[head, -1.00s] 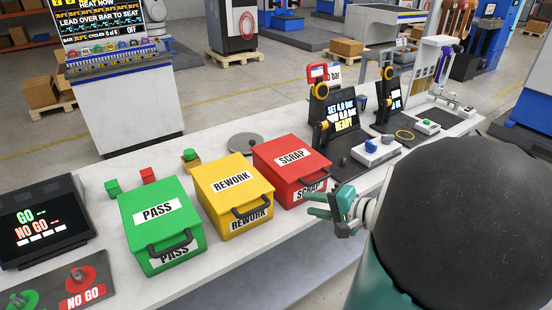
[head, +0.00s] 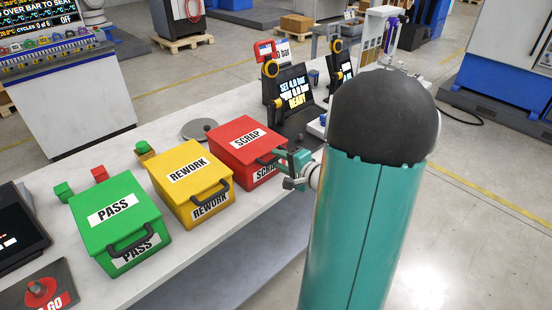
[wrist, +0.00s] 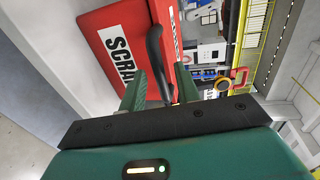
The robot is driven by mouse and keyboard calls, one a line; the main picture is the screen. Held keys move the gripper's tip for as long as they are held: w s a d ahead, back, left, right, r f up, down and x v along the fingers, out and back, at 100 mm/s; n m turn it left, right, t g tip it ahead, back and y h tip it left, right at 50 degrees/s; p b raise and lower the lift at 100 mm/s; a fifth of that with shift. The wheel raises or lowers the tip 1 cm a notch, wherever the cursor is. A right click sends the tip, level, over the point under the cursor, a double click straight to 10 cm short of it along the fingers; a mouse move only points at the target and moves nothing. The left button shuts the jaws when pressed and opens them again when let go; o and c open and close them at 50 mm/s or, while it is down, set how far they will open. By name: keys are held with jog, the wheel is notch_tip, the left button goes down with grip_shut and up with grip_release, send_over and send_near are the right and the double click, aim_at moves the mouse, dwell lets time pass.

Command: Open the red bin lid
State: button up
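The red bin (head: 245,147), labelled SCRAP, stands on the white bench with its lid (head: 240,128) closed. Its black handle (head: 268,158) is at the front, partly hidden by my gripper in the head view. My gripper (head: 286,160) is at the bin's front right, by the handle. In the wrist view, the red lid (wrist: 110,22) and the black handle (wrist: 155,48) show ahead of the green fingers (wrist: 160,88). The fingers are apart, with the lower end of the handle appearing between them. I cannot tell whether they touch it.
A yellow REWORK bin (head: 190,184) and a green PASS bin (head: 118,223) stand to the left, both closed. A black display stand (head: 292,100) is behind the red bin on the right. A round grey disc (head: 200,129) lies behind the bins.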

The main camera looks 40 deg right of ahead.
jog(key=shift+x, duration=1.1)
jog(key=shift+d, duration=0.1)
jog(key=shift+c, duration=0.4)
grip_shut()
jog(key=shift+r, duration=0.15)
